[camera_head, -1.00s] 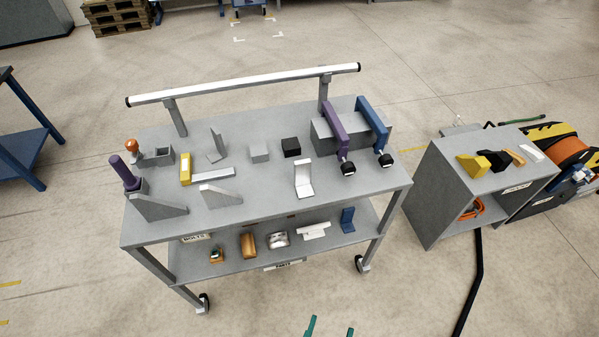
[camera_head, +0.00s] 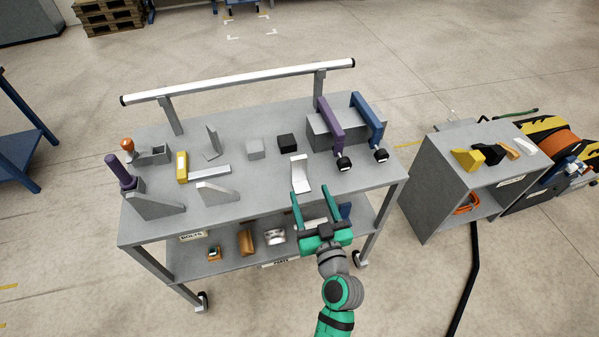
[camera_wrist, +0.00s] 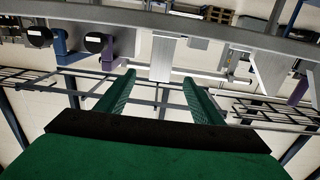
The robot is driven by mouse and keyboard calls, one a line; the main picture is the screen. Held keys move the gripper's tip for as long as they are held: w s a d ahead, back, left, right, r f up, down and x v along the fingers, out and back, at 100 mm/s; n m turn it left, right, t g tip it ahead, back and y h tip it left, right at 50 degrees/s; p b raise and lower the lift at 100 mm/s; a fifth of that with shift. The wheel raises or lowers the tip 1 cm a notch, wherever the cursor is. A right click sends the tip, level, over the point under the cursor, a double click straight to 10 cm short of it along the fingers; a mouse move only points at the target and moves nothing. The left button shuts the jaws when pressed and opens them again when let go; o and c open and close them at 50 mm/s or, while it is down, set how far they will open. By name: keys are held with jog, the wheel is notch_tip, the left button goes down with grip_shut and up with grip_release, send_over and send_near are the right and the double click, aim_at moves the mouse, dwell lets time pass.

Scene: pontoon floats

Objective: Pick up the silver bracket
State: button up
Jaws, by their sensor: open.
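The silver bracket (camera_head: 301,176) is a bright L-shaped piece near the front edge of the grey cart top, one leg upright and one flat. My gripper (camera_head: 311,194) is open and empty, with green fingers pointing toward the bracket from the front side of the cart. In the wrist view the bracket (camera_wrist: 163,58) shows beyond and between the two fingertips (camera_wrist: 159,77), with a gap left between it and them. Nothing hides its front.
A purple clamp (camera_head: 329,123) and a blue clamp (camera_head: 368,121) stand right of the bracket. A black block (camera_head: 287,142) and a grey block (camera_head: 255,150) lie behind it. A rail (camera_head: 240,82) runs along the back.

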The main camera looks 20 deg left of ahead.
aim_at(300, 165)
jog(key=x, duration=0.4)
jog(key=r+x, duration=0.1)
jog(key=x, duration=0.1)
jog(key=shift+a, duration=0.3)
jog(key=x, duration=0.5)
jog(key=shift+w+r, duration=0.15)
jog(key=c, duration=1.3)
